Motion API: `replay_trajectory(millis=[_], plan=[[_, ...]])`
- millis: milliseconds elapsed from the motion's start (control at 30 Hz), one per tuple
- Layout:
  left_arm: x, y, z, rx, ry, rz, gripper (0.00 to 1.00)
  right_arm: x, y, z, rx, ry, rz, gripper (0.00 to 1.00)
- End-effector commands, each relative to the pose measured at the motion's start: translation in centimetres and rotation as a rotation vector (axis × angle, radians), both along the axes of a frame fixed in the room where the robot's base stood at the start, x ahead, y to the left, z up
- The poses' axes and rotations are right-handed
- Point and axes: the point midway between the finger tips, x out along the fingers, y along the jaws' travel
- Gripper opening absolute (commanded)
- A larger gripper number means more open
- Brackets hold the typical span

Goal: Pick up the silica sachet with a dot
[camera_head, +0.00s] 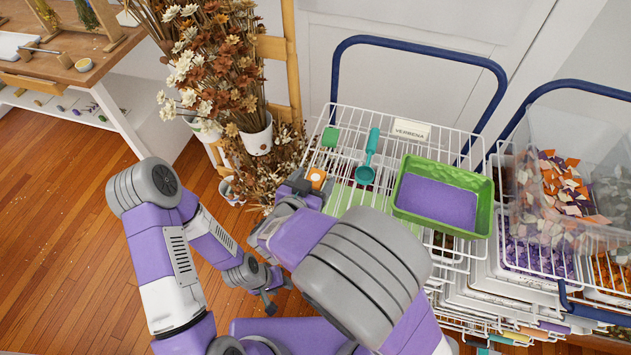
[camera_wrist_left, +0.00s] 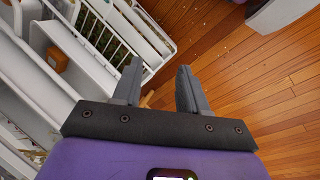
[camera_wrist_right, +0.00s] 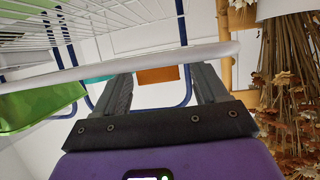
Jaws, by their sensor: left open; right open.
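A small orange sachet (camera_head: 316,177) lies at the left front edge of the wire rack's top shelf, with a paler spot on its face, too small to read surely as a dot. A small green sachet (camera_head: 330,137) lies farther back; I see no dot on it. My right gripper (camera_head: 307,187) is open and empty at the shelf edge, close to the orange sachet. In the right wrist view the orange piece (camera_wrist_right: 158,75) shows between the fingers, beyond a white rack bar (camera_wrist_right: 120,66). My left gripper (camera_head: 272,294) is open and empty, low over the floor beside the rack.
A teal scoop (camera_head: 368,160) and a green tray (camera_head: 487,205) of purple grains share the shelf, with a VERBENA label (camera_head: 411,130) behind. Dried flowers (camera_head: 215,60) stand left of the rack. A clear bin (camera_head: 590,140) of chips is at right.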

Motion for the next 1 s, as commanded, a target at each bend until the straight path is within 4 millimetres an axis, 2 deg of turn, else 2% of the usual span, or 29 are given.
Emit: replay_trajectory(millis=[167, 533, 800, 867, 1000], plan=[[0.0, 0.0, 0.1, 0.0, 0.0, 0.0, 0.43, 0.0, 0.0, 0.1, 0.0, 0.0, 0.0, 0.72], [0.0, 0.0, 0.1, 0.0, -0.001, 0.0, 0.43, 0.0, 0.0, 0.1, 0.0, 0.0, 0.0, 0.17], [0.0, 0.0, 0.3, 0.0, -0.001, 0.0, 0.43, 0.0, 0.0, 0.5, 0.001, 0.0, 0.0, 0.17], [0.0, 0.0, 0.7, 0.0, 0.0, 0.0, 0.43, 0.0, 0.0, 1.1, 0.003, -0.001, 0.0, 0.17], [0.0, 0.0, 2.3, 0.0, 0.0, 0.0, 0.43, 0.0, 0.0, 3.7, 0.004, -0.003, -0.001, 0.17]])
